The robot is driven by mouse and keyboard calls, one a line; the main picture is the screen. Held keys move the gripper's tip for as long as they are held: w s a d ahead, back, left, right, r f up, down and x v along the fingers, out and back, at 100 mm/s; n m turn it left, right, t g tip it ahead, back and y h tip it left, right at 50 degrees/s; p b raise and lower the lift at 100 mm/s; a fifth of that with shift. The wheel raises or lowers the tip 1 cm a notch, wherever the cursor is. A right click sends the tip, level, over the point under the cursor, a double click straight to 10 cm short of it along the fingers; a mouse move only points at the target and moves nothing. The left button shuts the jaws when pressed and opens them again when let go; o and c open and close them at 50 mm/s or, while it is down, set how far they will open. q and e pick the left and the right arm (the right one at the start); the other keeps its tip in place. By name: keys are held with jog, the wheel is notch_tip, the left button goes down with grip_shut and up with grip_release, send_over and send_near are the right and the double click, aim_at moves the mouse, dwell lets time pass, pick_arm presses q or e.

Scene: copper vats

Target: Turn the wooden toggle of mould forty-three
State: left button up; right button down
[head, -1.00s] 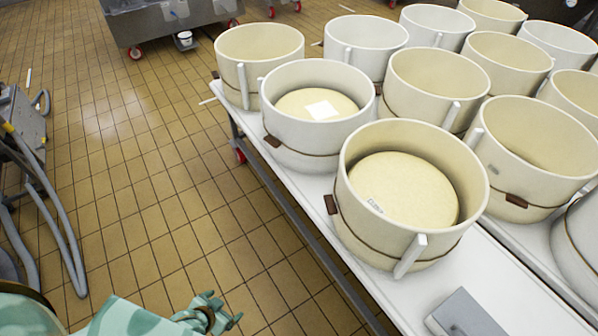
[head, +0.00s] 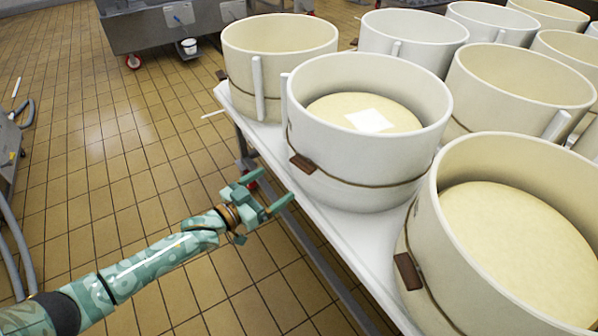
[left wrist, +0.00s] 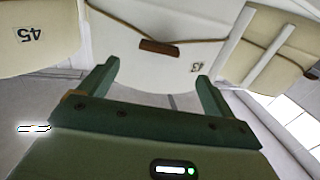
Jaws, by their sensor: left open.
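Mould forty-three (head: 350,178) is a white round tub at the table's edge, with a cheese and a white square of paper inside. The left wrist view shows its number label on the wall (left wrist: 170,75). Its brown wooden toggle (head: 303,163) sits on a thin brown band around the wall; it also shows in the left wrist view (left wrist: 160,47). My left gripper (head: 272,187) is open and empty, just off the table's edge, pointing toward this wall. In the left wrist view the toggle lies beyond the open fingers (left wrist: 158,72), apart from them. My right gripper is out of view.
A cream mould (head: 505,240) with its own toggle stands at the near right; another cream mould (head: 280,65) stands behind. Several more moulds fill the white table (head: 338,232). Steel vats (head: 150,35) stand at the back.

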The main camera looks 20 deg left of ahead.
aim_at(299, 168)
pick_arm(q)
jog(key=b+x, duration=0.3)
jog(key=x, duration=0.6)
jog(key=shift+w+d+f, duration=0.1)
jog(key=shift+w+d, duration=0.05)
jog(key=shift+w, duration=0.05)
jog(key=c, duration=1)
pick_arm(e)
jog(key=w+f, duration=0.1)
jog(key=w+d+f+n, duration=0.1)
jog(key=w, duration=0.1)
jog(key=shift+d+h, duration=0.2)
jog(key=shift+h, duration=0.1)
